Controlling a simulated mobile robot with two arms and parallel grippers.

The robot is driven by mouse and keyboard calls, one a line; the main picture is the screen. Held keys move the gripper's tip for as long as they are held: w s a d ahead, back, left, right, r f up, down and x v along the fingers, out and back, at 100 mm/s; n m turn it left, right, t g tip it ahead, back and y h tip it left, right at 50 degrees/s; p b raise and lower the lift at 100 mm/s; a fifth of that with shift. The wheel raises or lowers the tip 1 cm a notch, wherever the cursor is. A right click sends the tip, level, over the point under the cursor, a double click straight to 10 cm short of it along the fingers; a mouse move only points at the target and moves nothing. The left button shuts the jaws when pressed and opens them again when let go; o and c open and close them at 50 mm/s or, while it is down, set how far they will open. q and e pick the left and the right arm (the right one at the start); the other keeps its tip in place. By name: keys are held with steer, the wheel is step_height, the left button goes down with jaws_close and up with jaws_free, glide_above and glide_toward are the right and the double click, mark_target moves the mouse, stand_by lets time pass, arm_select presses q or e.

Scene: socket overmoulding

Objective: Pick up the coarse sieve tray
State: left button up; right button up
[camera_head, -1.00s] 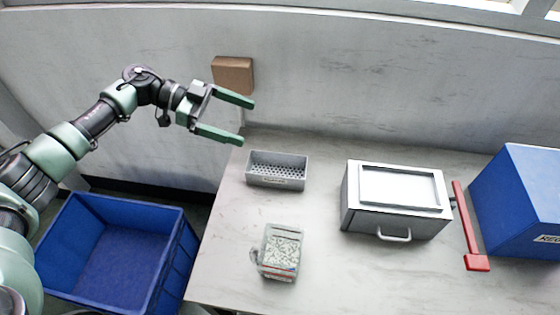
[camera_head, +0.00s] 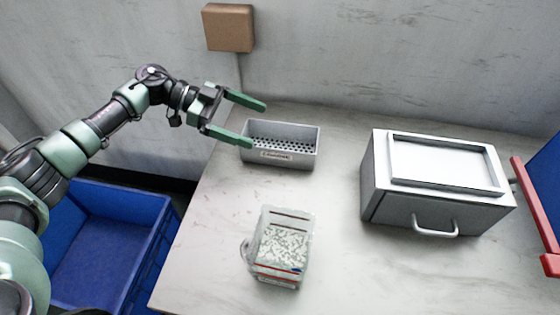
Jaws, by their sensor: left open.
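The coarse sieve tray (camera_head: 283,157) is a small grey open box with a perforated bottom and a label on its front. It stands on the table (camera_head: 215,225) near the back left edge. My left gripper (camera_head: 258,124) is open and empty, with its two green fingers pointing right. In the picture its fingertips are at the tray's left end, the lower one overlapping the tray's left rim. I cannot tell whether it touches. My right gripper is not in view.
A clear container of pale granules (camera_head: 282,250) stands in front of the tray. A grey lidded box with a handle (camera_head: 435,185) stands to the right, then a red bar (camera_head: 537,215) and a blue box (camera_head: 549,175). A blue crate (camera_head: 110,245) is left of the table.

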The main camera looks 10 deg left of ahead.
mark_target(280, 136)
arm_select(q)
steer(key=shift+f, duration=0.6)
steer(key=shift+d+f, duration=0.1)
steer(key=shift+d, duration=0.15)
steer(key=shift+x, duration=0.9)
steer(key=x, duration=0.5)
steer(key=shift+d+b, duration=0.3)
steer(key=shift+d, duration=0.05)
steer(key=shift+r, duration=0.2)
steer(key=c, duration=1.4)
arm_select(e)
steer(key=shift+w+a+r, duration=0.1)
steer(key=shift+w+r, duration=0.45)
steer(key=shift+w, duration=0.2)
